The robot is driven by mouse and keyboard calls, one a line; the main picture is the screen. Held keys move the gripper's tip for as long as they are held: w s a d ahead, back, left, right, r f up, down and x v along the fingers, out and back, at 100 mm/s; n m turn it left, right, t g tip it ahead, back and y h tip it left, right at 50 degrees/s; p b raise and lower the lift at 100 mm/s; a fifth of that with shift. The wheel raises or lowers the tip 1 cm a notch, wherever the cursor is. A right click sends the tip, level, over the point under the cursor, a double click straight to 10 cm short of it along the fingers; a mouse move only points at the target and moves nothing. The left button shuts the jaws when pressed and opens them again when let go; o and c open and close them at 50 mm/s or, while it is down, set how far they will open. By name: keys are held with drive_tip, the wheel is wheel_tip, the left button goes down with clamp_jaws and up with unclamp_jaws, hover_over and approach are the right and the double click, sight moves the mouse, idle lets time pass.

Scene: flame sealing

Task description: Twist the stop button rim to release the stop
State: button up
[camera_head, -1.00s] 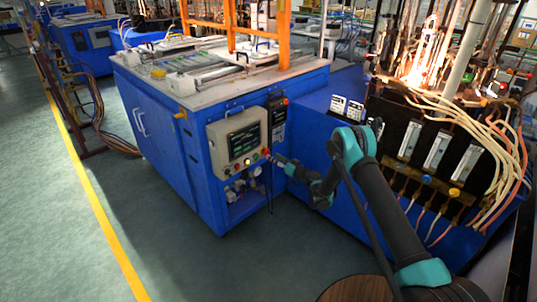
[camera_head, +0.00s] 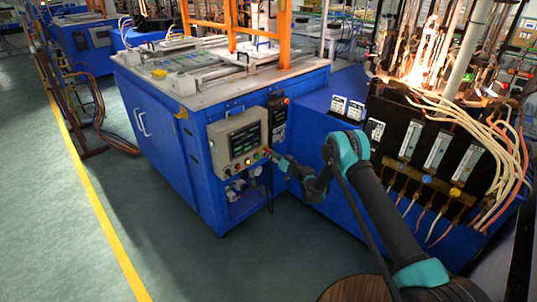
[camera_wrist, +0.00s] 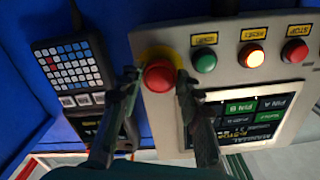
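The red stop button (camera_wrist: 159,76) with a yellow surround sits near the corner of the beige control panel (camera_wrist: 222,45) in the wrist view. My gripper (camera_wrist: 157,79) faces it with two dark fingers apart, one on each side of the red cap. The gap looks slightly wider than the cap, and I cannot tell whether either finger touches the rim. In the head view my gripper (camera_head: 272,155) is at the lower right of the control panel (camera_head: 239,140) on the blue machine. There the stop button is too small and covered to make out.
A screen (camera_wrist: 244,112) is close to the right finger. A keypad unit (camera_wrist: 74,72) is at the left.

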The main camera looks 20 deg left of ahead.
drive_tip(key=m, duration=0.4)
drive_tip(key=shift+m, duration=0.4)
drive_tip(key=shift+c, duration=0.5)
drive_tip(key=o, duration=0.9)
drive_tip(key=shift+d, duration=0.1)
drive_tip(key=shift+v, duration=3.45)
